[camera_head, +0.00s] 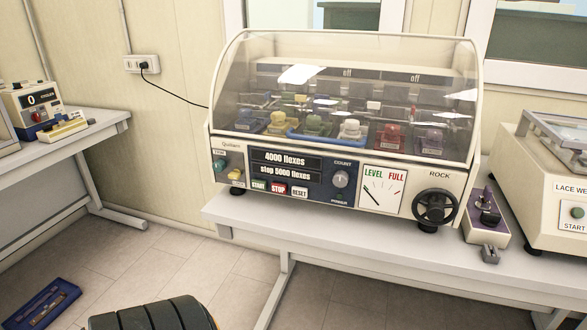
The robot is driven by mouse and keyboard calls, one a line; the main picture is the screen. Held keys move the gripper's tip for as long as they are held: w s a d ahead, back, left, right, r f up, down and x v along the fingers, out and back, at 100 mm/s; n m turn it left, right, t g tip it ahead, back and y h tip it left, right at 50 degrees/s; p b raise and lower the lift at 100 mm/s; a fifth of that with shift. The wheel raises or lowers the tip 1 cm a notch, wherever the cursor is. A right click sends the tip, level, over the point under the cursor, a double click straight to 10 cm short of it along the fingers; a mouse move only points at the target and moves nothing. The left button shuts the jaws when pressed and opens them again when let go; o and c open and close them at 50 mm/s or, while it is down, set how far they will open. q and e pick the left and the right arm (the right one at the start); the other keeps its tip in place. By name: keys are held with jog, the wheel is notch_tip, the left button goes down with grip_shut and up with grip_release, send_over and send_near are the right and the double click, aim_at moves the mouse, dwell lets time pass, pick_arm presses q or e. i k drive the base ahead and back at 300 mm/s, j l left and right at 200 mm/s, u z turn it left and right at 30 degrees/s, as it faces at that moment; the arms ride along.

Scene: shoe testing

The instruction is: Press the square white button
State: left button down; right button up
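A cream bench-top flexing machine (232,160) with a clear curved cover stands on the table. Its dark blue front panel shows "4000 flexes" and "stop 5000 flexes". Below the displays sit a button labelled START (258,185), a red STOP button (278,188) and a square white button labelled RESET (299,192). RESET is the rightmost of the three and nothing covers it. Whether it is pressed in cannot be told. Neither of my grippers is in view.
A round count knob (340,179), a level gauge (382,190) and a black handwheel (435,206) sit right of the buttons. A purple-topped device (486,215) and another machine (545,205) stand further right. The table's front strip (330,243) is clear.

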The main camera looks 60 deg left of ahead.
aim_at(297, 192)
jog(key=u, duration=1.75)
